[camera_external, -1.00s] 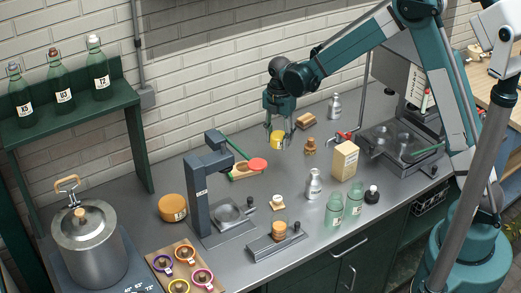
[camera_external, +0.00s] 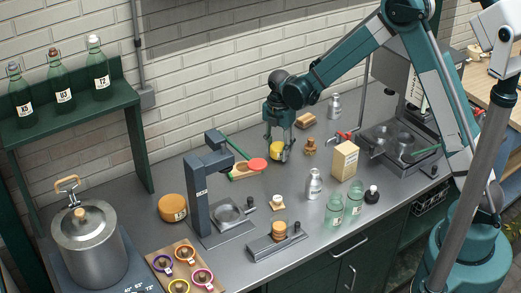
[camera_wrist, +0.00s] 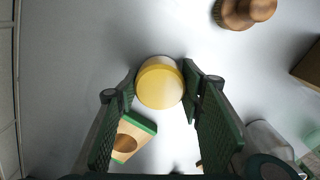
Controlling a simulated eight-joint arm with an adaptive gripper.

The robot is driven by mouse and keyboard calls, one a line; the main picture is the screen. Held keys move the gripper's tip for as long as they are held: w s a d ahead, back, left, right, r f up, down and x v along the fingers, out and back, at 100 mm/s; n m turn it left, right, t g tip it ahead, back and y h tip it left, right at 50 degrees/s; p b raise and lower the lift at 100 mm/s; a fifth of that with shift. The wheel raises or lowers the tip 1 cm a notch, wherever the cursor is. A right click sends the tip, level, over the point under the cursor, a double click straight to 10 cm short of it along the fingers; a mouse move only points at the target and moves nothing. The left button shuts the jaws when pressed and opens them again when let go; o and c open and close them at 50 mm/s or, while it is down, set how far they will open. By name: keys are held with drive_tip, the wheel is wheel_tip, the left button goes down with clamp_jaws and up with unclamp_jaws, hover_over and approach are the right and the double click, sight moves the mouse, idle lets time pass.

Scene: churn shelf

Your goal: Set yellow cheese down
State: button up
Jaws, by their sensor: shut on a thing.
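The yellow cheese (camera_external: 277,149) is a small pale-topped yellow cylinder. My gripper (camera_external: 278,157) is above the grey counter (camera_external: 325,213), with its fingers on either side of the cheese. In the wrist view the cheese (camera_wrist: 160,83) sits between the two green fingertips (camera_wrist: 158,84), which are shut on it. The cheese looks close to the counter, but I cannot tell whether its underside touches it.
A wooden board with a red disc (camera_external: 257,164) lies to the left of the gripper. A brown wooden piece (camera_external: 310,146) and a brush (camera_external: 306,120) stand to the right and behind. The counter in front of the gripper is partly clear.

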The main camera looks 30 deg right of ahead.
sight(279, 146)
drive_tip(key=shift+f, duration=0.35)
drive_tip(key=o, duration=1)
drive_tip(key=shift+c, duration=0.2)
drive_tip(key=shift+r, duration=0.2)
wheel_tip(279, 146, up, 12)
idle(0.9)
